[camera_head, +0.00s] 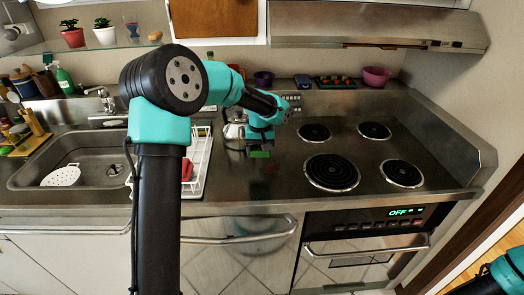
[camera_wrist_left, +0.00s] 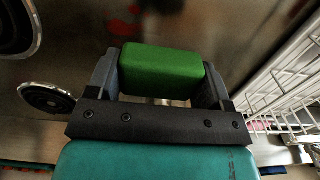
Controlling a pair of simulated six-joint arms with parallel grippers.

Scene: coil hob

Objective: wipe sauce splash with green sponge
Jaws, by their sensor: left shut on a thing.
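The green sponge (camera_head: 260,154) is gripped by my left gripper (camera_head: 259,146) above the steel counter, left of the burners. In the left wrist view the sponge (camera_wrist_left: 162,66) sits squarely between both fingers of the left gripper (camera_wrist_left: 160,78). The red sauce splash (camera_wrist_left: 124,27) lies on the counter just beyond the sponge in that view, in a larger blot and a smaller one. In the head view the splash (camera_head: 272,168) is only a faint reddish patch near the sponge. I cannot tell whether the sponge touches the counter. My right gripper is out of view.
A white dish rack (camera_head: 203,160) with a red item (camera_head: 187,169) stands left of the sponge. A kettle (camera_head: 234,130) is close behind the gripper. Several coil burners (camera_head: 331,172) lie to the right. The sink (camera_head: 98,160) is further left.

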